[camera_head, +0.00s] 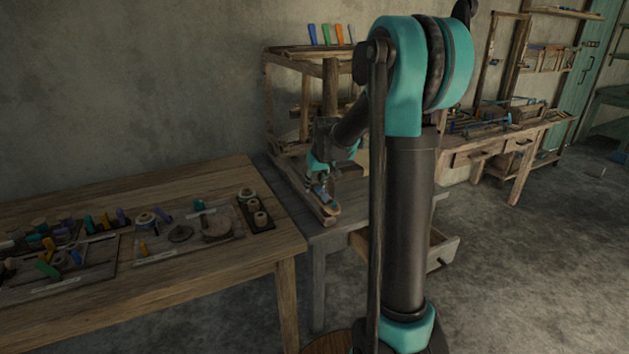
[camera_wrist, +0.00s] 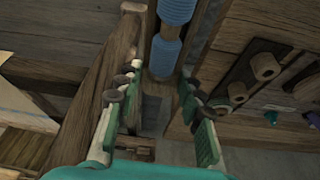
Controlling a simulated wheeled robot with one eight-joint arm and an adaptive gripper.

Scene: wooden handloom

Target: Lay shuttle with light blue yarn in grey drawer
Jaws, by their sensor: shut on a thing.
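The wooden shuttle with light blue yarn (camera_wrist: 168,55) shows at the top middle of the wrist view, between the fingertips of my gripper (camera_wrist: 160,85). My gripper is shut on the shuttle. The grey drawer (camera_head: 443,252) is pulled out below the grey table, to the right of my gripper. My own arm column hides part of the drawer and its table. I cannot tell whether the shuttle touches the surface below.
A wooden table (camera_head: 90,200) at left carries trays of coloured spools. A bench with drawers (camera_head: 500,145) stands at the back right.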

